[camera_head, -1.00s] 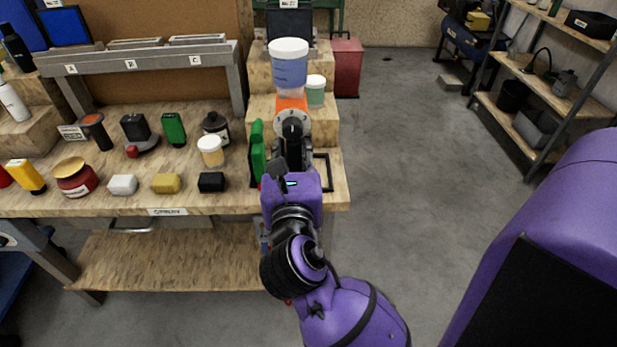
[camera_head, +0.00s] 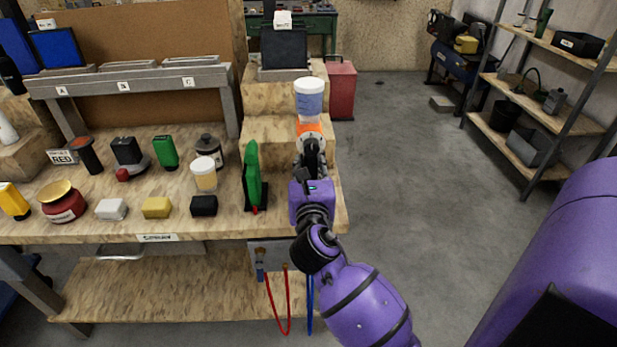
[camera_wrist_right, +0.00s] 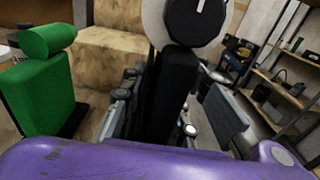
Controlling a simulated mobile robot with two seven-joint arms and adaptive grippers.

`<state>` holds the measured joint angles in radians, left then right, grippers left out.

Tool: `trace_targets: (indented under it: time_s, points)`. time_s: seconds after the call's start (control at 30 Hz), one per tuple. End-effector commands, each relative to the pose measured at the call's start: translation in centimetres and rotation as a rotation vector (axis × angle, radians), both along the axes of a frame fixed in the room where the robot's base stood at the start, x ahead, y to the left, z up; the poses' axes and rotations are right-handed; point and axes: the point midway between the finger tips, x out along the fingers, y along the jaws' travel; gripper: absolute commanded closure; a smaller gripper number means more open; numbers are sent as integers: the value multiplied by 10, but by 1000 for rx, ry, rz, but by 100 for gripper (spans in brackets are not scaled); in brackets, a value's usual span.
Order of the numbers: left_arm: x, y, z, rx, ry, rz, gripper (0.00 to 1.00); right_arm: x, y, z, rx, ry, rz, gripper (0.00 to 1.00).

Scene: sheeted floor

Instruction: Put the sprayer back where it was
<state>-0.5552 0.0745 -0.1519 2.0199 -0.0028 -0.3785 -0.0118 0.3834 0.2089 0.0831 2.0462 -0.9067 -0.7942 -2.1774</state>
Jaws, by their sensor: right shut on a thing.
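The sprayer (camera_head: 309,98) has a blue cup with a white lid, an orange collar, a pale round dial and a black handle. My right gripper (camera_head: 311,160) is shut on the black handle and holds the sprayer upright at the bench's right end. In the right wrist view, the handle (camera_wrist_right: 172,100) stands between the fingers, below the pale dial. The handle's lower end is hidden, so I cannot tell whether it touches anything. A green upright tool (camera_head: 252,178) on a black base stands just left of the gripper. My left gripper is out of view.
The wooden bench (camera_head: 130,222) holds small blocks, jars and tools left of the green tool. Wooden steps (camera_head: 270,97) rise behind the sprayer, with a red bin (camera_head: 341,92) beyond. Red and blue hoses (camera_head: 288,305) hang below. Open floor lies to the right.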

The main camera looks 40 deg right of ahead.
Motion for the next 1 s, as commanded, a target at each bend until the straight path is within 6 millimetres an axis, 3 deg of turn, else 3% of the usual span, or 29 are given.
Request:
trace_targets:
  time_s: [0.13, 0.33, 0.77, 0.8, 0.9, 1.0]
  points:
    - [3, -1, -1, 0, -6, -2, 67, 5, -6, -8, -3, -4, 1, 82]
    - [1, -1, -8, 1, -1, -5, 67, 5, -6, -37, 0, -1, 2, 82]
    - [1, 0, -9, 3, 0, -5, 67, 5, -5, -40, -3, -4, 2, 82]
    - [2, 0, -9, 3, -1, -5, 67, 5, -5, -42, 0, 0, 1, 67]
    - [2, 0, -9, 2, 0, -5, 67, 5, -5, -42, 0, 0, 1, 54]
    - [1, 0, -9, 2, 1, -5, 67, 5, -5, -42, 1, 1, 1, 54]
